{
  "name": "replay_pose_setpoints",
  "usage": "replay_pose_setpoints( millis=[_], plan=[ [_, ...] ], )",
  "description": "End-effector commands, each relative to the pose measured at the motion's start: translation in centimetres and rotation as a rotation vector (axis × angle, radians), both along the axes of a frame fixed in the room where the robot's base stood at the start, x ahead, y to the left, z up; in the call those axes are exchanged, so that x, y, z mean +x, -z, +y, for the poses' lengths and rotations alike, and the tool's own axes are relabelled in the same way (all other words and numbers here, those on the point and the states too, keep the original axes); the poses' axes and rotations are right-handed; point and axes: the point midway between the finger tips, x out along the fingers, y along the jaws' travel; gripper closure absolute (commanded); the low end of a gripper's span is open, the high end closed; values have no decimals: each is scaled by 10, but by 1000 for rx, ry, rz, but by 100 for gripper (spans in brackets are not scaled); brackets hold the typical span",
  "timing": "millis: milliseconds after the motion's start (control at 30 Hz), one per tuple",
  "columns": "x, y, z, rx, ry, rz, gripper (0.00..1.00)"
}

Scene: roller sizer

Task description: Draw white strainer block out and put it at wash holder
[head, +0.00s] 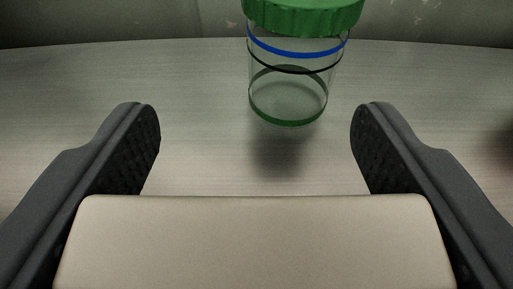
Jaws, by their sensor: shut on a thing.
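My gripper (255,125) has its two dark ribbed fingers wide apart, shut on a pale beige-white block, which I take to be the white strainer block (255,245). The block fills the space between the fingers at the bottom of the head view. Its near part is cut off by the frame edge. Its underside is hidden, so I cannot tell whether it touches anything below. No thing in view can be clearly told as the wash holder.
A clear jar (288,92) with a green lid, blue and black bands and a green base is beyond the fingertips. The pale work surface (200,80) is bare to its left. A grey wall runs along the back. A dark patch shows at the right edge.

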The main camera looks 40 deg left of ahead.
Motion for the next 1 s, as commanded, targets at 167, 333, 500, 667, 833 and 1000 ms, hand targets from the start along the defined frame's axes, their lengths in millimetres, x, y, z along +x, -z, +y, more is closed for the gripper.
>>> replay_pose_setpoints(
  millis=[167, 333, 500, 667, 833, 1000],
  plan=[
    [0, 2, 0, 1, 0, 1, 60],
    [0, 6, 0, 1, 0, 1, 60],
    [0, 10, 0, 1, 0, 1, 60],
    [0, 13, 0, 0, 0, 0, 60],
    [0, 17, 0, 0, 0, 0, 60],
    [0, 21, 0, 1, 0, 1, 60]
  ],
)
